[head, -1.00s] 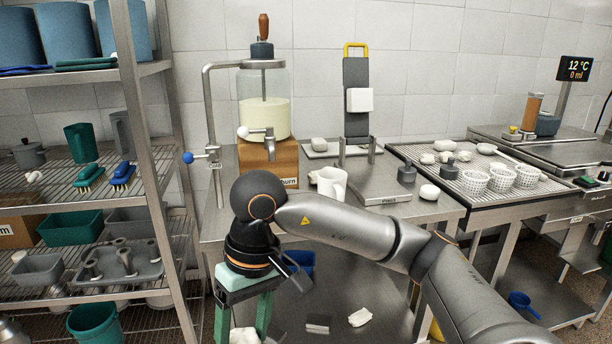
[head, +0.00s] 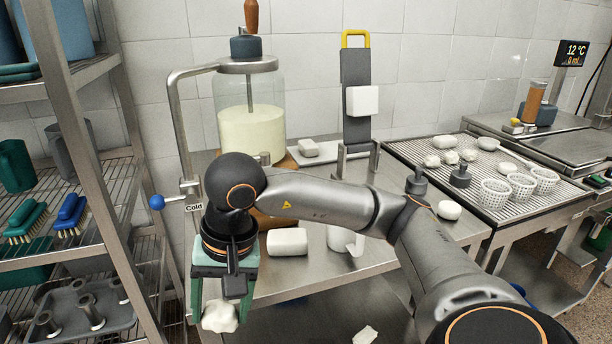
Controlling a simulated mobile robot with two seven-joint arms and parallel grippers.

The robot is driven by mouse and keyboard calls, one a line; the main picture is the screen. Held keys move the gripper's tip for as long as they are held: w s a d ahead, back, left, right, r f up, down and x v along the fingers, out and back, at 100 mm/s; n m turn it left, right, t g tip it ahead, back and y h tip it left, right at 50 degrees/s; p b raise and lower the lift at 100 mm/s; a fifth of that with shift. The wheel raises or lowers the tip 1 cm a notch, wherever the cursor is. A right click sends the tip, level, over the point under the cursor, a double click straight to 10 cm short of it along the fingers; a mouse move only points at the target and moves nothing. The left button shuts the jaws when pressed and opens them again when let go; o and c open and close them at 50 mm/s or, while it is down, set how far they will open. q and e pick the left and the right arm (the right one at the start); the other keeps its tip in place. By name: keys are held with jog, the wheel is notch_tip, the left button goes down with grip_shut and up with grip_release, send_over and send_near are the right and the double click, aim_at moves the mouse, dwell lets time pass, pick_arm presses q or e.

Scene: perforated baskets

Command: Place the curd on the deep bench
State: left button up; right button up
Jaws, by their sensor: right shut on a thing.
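My right gripper (head: 220,308) points down at the lower left, in front of the near edge of the steel bench. Its green fingers are shut on a white, lumpy curd (head: 220,318) held at their tips. The steel bench (head: 318,272) with the churn stands behind it, partly hidden by my arm. A second bench with a slatted draining top (head: 432,167) stands to the right. I cannot tell from labels which one is the deep bench. My left gripper is not in view.
White perforated baskets (head: 495,193) and several white lumps are on the slatted bench. A wire shelf (head: 75,245) stands close at left.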

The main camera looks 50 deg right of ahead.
aim_at(235, 305)
jog(key=r+m+p, duration=0.2)
jog(key=m, duration=0.2)
jog(key=d+r+m+h+p, duration=0.1)
jog(key=r+m+p, duration=0.1)
jog(key=r+m, duration=0.1)
jog(key=d+r+m+t+h+p, duration=0.1)
jog(key=r+m+p, duration=0.1)
jog(key=m, duration=0.2)
jog(key=shift+s+r+m, duration=0.3)
jog(key=shift+s+r, duration=0.05)
jog(key=shift+s, duration=0.05)
jog(key=w+d+f, duration=0.2)
jog(key=w, duration=0.1)
jog(key=w+d+f+m, duration=0.1)
jog(key=w+d+f, duration=0.1)
jog(key=w+f, duration=0.1)
jog(key=w+d+f+m+p, duration=0.1)
jog(key=w+d+f, duration=0.1)
jog(key=w, duration=0.3)
jog(key=shift+w+d+f+h, duration=0.15)
jog(key=shift+w+f+h, duration=0.1)
jog(key=shift+f+h, duration=0.25)
jog(key=shift+w+d+f, duration=0.25)
jog(key=shift+w+f, duration=0.2)
jog(key=shift+f, duration=0.35)
jog(key=shift+s+x, duration=0.25)
jog(key=shift+x, duration=0.9)
jog(key=shift+a+f, duration=0.15)
jog(key=shift+f, duration=0.1)
jog(key=shift+f, duration=0.1)
